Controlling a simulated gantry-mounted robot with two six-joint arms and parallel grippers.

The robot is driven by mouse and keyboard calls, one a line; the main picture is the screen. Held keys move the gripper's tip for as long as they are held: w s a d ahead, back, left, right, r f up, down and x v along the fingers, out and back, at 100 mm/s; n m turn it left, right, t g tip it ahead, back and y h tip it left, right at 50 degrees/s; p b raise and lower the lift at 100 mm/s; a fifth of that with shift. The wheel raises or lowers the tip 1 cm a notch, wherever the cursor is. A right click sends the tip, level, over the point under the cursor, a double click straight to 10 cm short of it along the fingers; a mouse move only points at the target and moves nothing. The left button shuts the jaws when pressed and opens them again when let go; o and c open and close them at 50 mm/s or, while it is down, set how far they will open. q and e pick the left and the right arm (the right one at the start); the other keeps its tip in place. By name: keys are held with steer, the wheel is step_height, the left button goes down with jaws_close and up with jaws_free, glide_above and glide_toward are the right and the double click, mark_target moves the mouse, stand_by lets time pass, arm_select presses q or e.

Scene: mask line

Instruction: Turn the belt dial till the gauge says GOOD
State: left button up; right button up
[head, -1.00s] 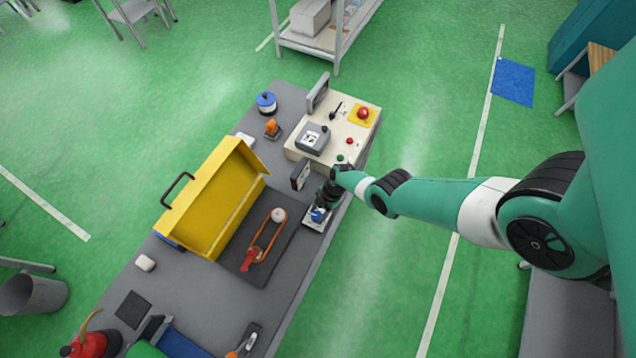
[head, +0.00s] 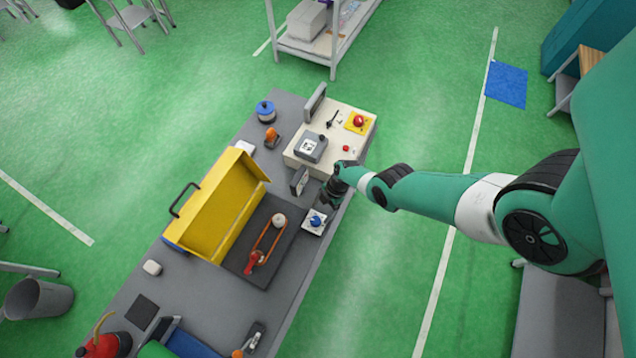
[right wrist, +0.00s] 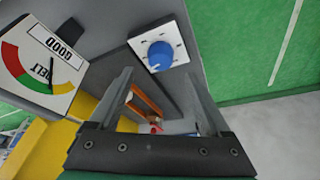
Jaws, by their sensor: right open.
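The blue belt dial (head: 316,221) sits on a small white plate at the table's right edge. It shows clearly in the right wrist view (right wrist: 160,56), beyond my fingertips and untouched. My right gripper (head: 327,199) is open and empty, just behind the dial. My left gripper is out of view.
An orange belt loop (head: 268,238) with a red handle (head: 255,260) lies on a dark mat left of the dial. An open yellow cover (head: 212,215) stands beyond it. A cream control box (head: 350,133) with a red button stands behind. Green floor is free to the right.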

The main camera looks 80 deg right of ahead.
arm_select(q)
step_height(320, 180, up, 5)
steer(key=p, duration=0.3)
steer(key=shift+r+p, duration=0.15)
steer(key=shift+p, duration=0.15)
arm_select(e)
steer(key=v, duration=0.6)
steer(key=shift+f, duration=0.1)
